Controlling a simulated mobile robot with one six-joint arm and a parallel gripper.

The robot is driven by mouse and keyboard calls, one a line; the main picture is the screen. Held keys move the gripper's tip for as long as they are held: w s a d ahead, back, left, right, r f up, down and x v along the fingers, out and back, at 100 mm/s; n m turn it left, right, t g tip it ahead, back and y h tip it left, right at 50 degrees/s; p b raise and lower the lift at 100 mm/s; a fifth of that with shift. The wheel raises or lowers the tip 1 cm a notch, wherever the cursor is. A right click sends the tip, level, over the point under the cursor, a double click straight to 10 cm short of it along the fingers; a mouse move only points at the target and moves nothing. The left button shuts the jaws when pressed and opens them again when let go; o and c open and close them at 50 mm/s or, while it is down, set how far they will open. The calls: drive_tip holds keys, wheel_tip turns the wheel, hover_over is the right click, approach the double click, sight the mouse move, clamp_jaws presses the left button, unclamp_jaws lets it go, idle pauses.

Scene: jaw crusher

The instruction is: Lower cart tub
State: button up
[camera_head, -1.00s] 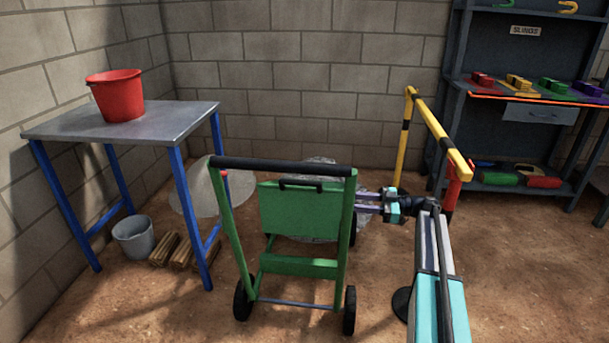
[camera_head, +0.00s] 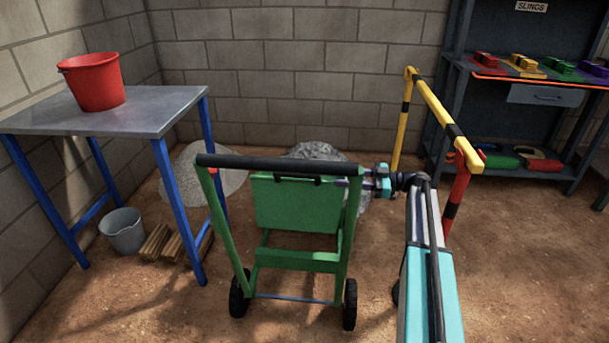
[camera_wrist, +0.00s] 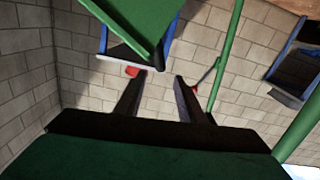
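The cart's green tub (camera_head: 297,203) sits in a green two-wheeled frame (camera_head: 300,259) with a black push bar (camera_head: 275,164). Its front face is toward the head camera, and a dark handle runs along its top edge. How far the tub is tilted is hard to tell. My gripper (camera_head: 345,183) is at the tub's upper right, partly hidden behind the frame's right post. In the wrist view, my gripper's two dark fingers (camera_wrist: 156,78) are apart with nothing seen between them. Green cart parts lie close around them; contact cannot be told.
A yellow-black barrier rail (camera_head: 440,115) with a red post stands right of the cart, close to my arm. A blue-legged table (camera_head: 150,117) with a red bucket (camera_head: 92,82) stands left. Grey rubble (camera_head: 318,152) lies behind the tub. Floor in front is clear.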

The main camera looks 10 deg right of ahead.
sight(303, 175)
drive_tip(key=shift+a, duration=0.1)
drive_tip(key=shift+b+x, duration=1.25)
drive_tip(key=shift+x, duration=5.55)
drive_tip(key=shift+c, duration=0.5)
clamp_jaws()
